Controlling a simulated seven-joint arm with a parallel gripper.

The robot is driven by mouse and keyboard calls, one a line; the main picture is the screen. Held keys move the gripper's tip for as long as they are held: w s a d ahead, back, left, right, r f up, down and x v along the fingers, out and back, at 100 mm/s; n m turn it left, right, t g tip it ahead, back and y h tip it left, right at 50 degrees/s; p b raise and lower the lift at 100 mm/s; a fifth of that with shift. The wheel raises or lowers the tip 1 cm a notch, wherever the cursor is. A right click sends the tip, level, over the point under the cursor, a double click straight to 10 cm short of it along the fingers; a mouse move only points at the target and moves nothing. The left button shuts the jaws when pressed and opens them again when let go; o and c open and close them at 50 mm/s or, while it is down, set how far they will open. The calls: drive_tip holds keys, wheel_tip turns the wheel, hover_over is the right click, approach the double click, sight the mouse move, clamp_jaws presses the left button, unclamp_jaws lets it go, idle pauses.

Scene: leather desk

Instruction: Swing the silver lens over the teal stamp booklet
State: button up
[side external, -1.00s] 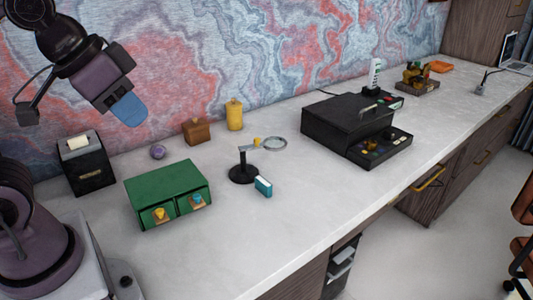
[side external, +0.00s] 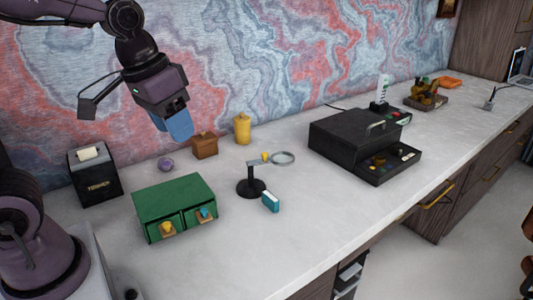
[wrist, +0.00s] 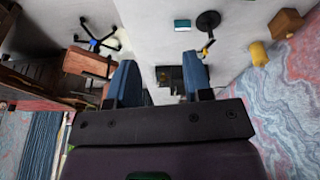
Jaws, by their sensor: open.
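The silver lens (side external: 283,158) is a round ring on a horizontal arm atop a black stand (side external: 251,187), with a yellow knob (side external: 264,156) on the arm. The lens points to the right, away from the teal stamp booklet (side external: 270,202), which lies in front of the stand's base. In the wrist view the booklet (wrist: 182,25), the stand (wrist: 208,20) and the yellow knob (wrist: 205,51) show near the top; the lens is not clearly visible, apparently behind a blue finger. My gripper (side external: 179,128) is open and empty, high up left of the stand; its spread fingers show in the wrist view (wrist: 160,80).
A green drawer box (side external: 174,207) stands left of the stand. A wooden box (side external: 204,145), a yellow canister (side external: 242,128) and a purple ball (side external: 166,164) stand behind. A black case (side external: 350,140) with an open drawer is at right. The desk front is clear.

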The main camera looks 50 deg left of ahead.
drive_tip(key=w+a+f+n+g, duration=0.25)
drive_tip(key=w+a+n, duration=0.5)
drive_tip(key=w, duration=0.55)
drive_tip(key=n, duration=2.6)
approach(265, 153)
drive_tip(key=shift+g, duration=0.35)
drive_tip(key=f, duration=0.9)
drive_tip(key=shift+w+d+f, duration=0.1)
drive_tip(key=shift+w+f, duration=0.1)
drive_tip(key=shift+f, duration=0.05)
clamp_jaws()
